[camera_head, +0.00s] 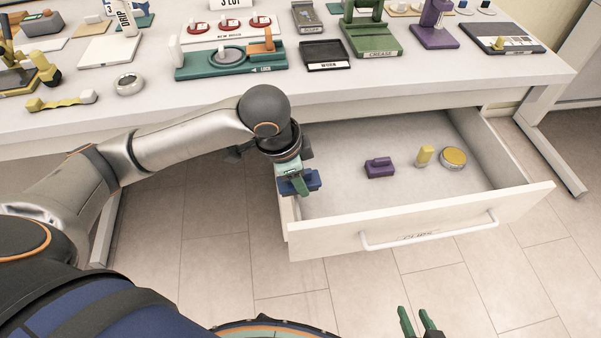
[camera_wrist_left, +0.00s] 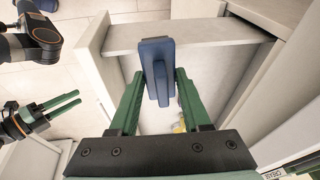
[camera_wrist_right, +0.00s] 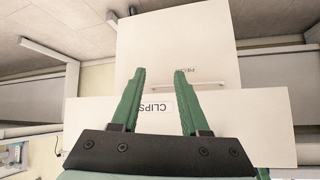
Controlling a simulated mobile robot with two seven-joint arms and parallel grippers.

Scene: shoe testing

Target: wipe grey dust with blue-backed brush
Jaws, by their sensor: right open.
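The blue-backed brush (camera_head: 313,181) is a dark blue block with a raised ridge. It is between the fingers of my left gripper (camera_head: 298,180), above the left side of the open drawer (camera_head: 335,195). In the left wrist view, the brush (camera_wrist_left: 157,72) sits between the green fingers of the left gripper (camera_wrist_left: 160,85). My right gripper (camera_head: 418,320) is open and empty, low in front of the drawer. In the right wrist view, the right gripper (camera_wrist_right: 159,75) faces the drawer fronts. I cannot make out grey dust in any view.
The drawer holds a purple block (camera_head: 380,168), a yellow block (camera_head: 424,155) and a round yellow-topped tin (camera_head: 453,158). The worktop (camera_head: 190,95) above carries a green tray (camera_head: 205,66), a black tray (camera_head: 325,55), a green press (camera_head: 370,35) and a silver ring (camera_head: 129,84).

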